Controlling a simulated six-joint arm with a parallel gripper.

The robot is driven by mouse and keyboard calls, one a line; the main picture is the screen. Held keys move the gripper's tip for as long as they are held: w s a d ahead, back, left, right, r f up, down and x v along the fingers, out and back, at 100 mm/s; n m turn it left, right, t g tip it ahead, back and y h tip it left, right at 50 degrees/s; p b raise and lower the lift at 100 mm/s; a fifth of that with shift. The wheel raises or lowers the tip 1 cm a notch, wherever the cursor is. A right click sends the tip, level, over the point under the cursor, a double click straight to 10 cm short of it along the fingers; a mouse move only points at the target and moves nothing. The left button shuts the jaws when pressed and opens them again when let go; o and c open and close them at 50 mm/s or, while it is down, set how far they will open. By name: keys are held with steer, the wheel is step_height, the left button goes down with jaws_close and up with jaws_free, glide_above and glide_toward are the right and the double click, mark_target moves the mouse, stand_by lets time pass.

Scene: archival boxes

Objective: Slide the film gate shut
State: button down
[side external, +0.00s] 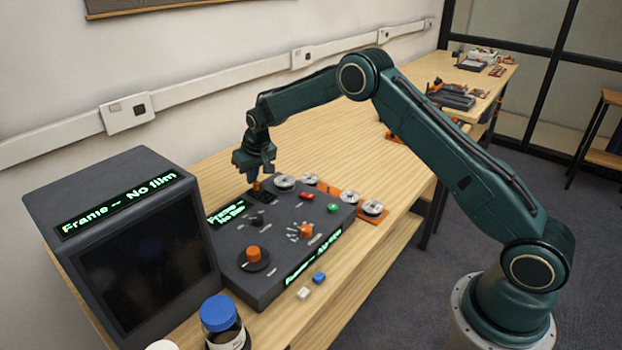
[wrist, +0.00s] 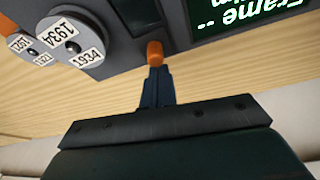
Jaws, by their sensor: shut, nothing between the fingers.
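My gripper (side external: 256,174) points down at the back edge of the dark grey console (side external: 230,262). Its fingers are shut and empty. In the wrist view the closed fingertips (wrist: 155,70) end right at a small orange knob (wrist: 154,52); I cannot tell whether they touch. The knob also shows just below the gripper in the side view (side external: 256,186). It sits beside a black panel (side external: 264,197), which appears to be the film gate and shows in the wrist view too (wrist: 138,14). The gripper partly hides this area, so how far the gate is open is unclear.
A small display (side external: 228,213) and a large orange knob (side external: 253,254) are on the console. A monitor (side external: 125,240) stands at left, a blue-lidded jar (side external: 220,315) in front.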

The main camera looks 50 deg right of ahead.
mark_target(262, 191)
steer(key=shift+s, duration=0.1)
stand_by(0.4)
steer(key=shift+s, duration=2.25)
steer(key=shift+f, duration=0.1)
steer(key=shift+w+d, duration=0.15)
steer(key=shift+w, duration=0.85)
steer(key=shift+w+d, duration=0.15)
steer(key=shift+w, duration=0.85)
steer(key=shift+r, duration=0.45)
steer(key=v, duration=0.9)
steer(key=shift+r, duration=0.2)
steer(key=shift+s, duration=0.15)
